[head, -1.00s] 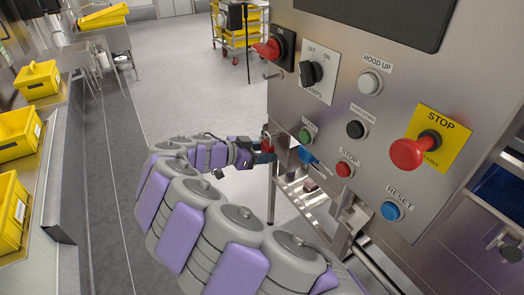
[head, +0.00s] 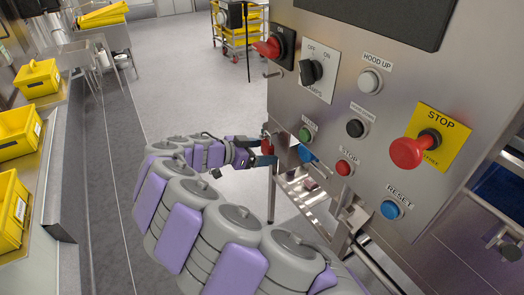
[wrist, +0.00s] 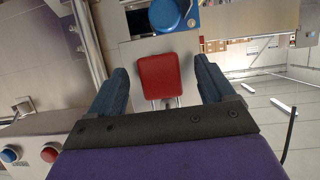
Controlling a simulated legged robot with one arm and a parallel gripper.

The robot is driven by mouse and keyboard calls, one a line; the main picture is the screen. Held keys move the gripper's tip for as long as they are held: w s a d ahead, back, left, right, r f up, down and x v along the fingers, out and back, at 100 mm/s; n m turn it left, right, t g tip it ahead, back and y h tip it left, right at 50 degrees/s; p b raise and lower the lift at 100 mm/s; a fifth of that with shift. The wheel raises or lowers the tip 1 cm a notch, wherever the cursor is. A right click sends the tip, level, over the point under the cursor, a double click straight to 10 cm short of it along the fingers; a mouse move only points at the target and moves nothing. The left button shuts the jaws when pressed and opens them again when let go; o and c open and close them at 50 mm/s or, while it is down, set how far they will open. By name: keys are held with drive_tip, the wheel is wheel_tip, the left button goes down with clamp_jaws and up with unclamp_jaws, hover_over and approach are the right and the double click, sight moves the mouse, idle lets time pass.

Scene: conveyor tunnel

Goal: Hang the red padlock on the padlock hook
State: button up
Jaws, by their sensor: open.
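The red padlock (wrist: 160,78) lies between the two dark blue fingers of my gripper (wrist: 163,72) in the wrist view, with a clear gap on each side. Its metal shackle (wrist: 160,103) points toward my palm. In the head view the padlock (head: 267,145) is small, at the panel's left edge, with my gripper (head: 262,160) beside it. My gripper is open and does not grasp it. I cannot tell what the padlock rests or hangs on. A small metal peg (head: 272,76) sticks out under the red switch; I cannot tell if it is the padlock hook.
The steel control panel (head: 330,110) stands close on the right, with a protruding red stop button (head: 407,153) and several smaller buttons. Yellow crates (head: 18,130) line the left. Open floor (head: 180,80) lies beyond my arm.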

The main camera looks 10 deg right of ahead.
drive_tip(key=p+v, duration=0.2)
drive_tip(key=v, duration=1.4)
drive_tip(key=shift+a+p, duration=0.35)
drive_tip(key=shift+p, duration=0.05)
